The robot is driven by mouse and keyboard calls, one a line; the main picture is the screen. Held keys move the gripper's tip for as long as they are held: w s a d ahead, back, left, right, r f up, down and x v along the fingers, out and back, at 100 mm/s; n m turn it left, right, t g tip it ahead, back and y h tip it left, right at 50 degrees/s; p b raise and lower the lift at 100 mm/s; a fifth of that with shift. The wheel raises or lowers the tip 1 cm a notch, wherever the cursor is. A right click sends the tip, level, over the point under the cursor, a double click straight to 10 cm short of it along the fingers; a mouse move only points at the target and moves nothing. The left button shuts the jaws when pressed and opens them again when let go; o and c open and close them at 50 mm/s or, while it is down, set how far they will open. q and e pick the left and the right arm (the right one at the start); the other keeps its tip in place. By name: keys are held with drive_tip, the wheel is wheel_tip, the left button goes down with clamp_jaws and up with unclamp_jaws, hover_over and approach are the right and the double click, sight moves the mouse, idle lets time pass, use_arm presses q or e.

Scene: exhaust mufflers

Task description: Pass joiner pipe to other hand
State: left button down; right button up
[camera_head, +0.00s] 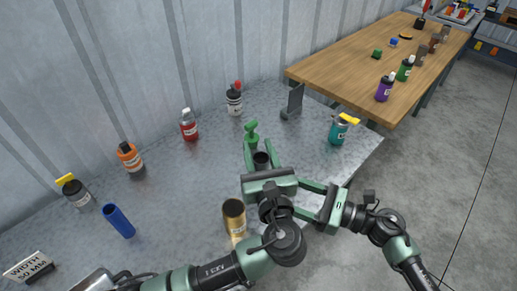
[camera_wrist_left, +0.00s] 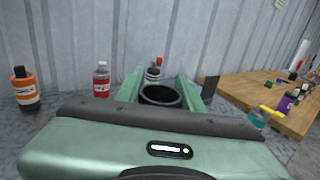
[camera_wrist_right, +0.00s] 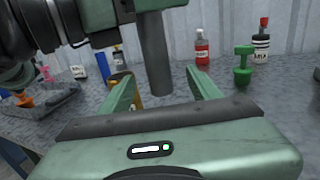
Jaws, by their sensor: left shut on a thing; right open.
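A dark grey joiner pipe (camera_head: 261,160) is held upright above the metal table by my left gripper (camera_head: 260,152), which is shut on it. In the left wrist view the pipe's round open top (camera_wrist_left: 160,95) shows between the two green fingers. In the right wrist view the lower length of the pipe (camera_wrist_right: 155,62) hangs down, in line with the gap between my right fingers. My right gripper (camera_head: 298,198) is open and empty, to the right of my left gripper and pointing left. I cannot tell how far the pipe is from its fingers.
A gold pipe (camera_head: 235,222) and a blue pipe (camera_head: 118,221) stand on the metal table (camera_head: 185,180). A wooden table (camera_head: 345,70) is at the far right.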

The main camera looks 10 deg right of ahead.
drive_tip(key=w+d+m+t+h, duration=0.25)
drive_tip(key=w+d+h, duration=0.3)
drive_tip(key=d, duration=0.55)
drive_tip(key=w+d+m+t+h, duration=0.2)
drive_tip(key=w+d+m+h, duration=0.4)
drive_tip(key=d, duration=0.5)
drive_tip(key=w+d+m+t+h, duration=0.2)
drive_tip(key=w+d+t+h, duration=0.15)
drive_tip(key=w+d, duration=0.5)
drive_tip(key=s+d+f+m+g+h, duration=0.3)
drive_tip(key=s+d+f+m+h, duration=0.15)
drive_tip(key=d+f+m, duration=0.55)
drive_tip(key=s+a+f+m+g+y, duration=0.1)
drive_tip(key=s+a+f+m+g, duration=0.4)
drive_tip(key=s+f, duration=0.75)
drive_tip(key=s+a+f+m+g, duration=0.2)
drive_tip(key=s+a+f+m, duration=0.45)
drive_tip(key=f, duration=0.95)
drive_tip(key=s+a+f+m+g+y, duration=0.1)
drive_tip(key=s+a+f+m, duration=0.3)
drive_tip(key=s, duration=0.7)
drive_tip(key=s+a+f+m+g+y, duration=0.1)
drive_tip(key=s+a+f+m+g, duration=0.2)
drive_tip(key=s+a, duration=0.5)
drive_tip(key=s+a+f+m+g+y, duration=0.1)
drive_tip(key=s+a+f+m, duration=0.5)
drive_tip(key=s, duration=0.9)
drive_tip(key=shift+a+f+g, duration=0.5)
drive_tip(key=shift+f+g, duration=0.15)
drive_tip(key=shift+g, duration=0.15)
